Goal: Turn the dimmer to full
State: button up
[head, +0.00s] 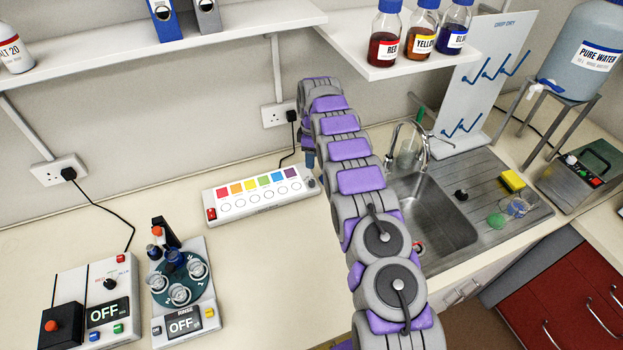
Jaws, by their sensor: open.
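A long white panel (240,208) with a row of coloured squares and round outlines lies on the bench near the wall. It has a red switch (211,214) at its left end and a small grey knob (311,183) at its right end, which looks like the dimmer. The knob's pointer is too small to read. My gripper (309,162) points down just above and behind this knob, partly hidden by my own arm. The gap between its fingers is hard to see, and no object shows in it. I cannot tell whether it touches the knob.
A device with OFF display (108,312) and a rinse unit with glass cups (184,325) stand at front left. A shelf with bottles (387,45) hangs above right. The sink (440,225) lies right of my arm. Bare bench lies in front of the panel.

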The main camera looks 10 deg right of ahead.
aim_at(312, 181)
notch_tip(312, 181, down, 11)
jog(key=shift+s+a+f, duration=0.1)
jog(key=shift+s, duration=0.05)
dwell(0.4)
grip_shut()
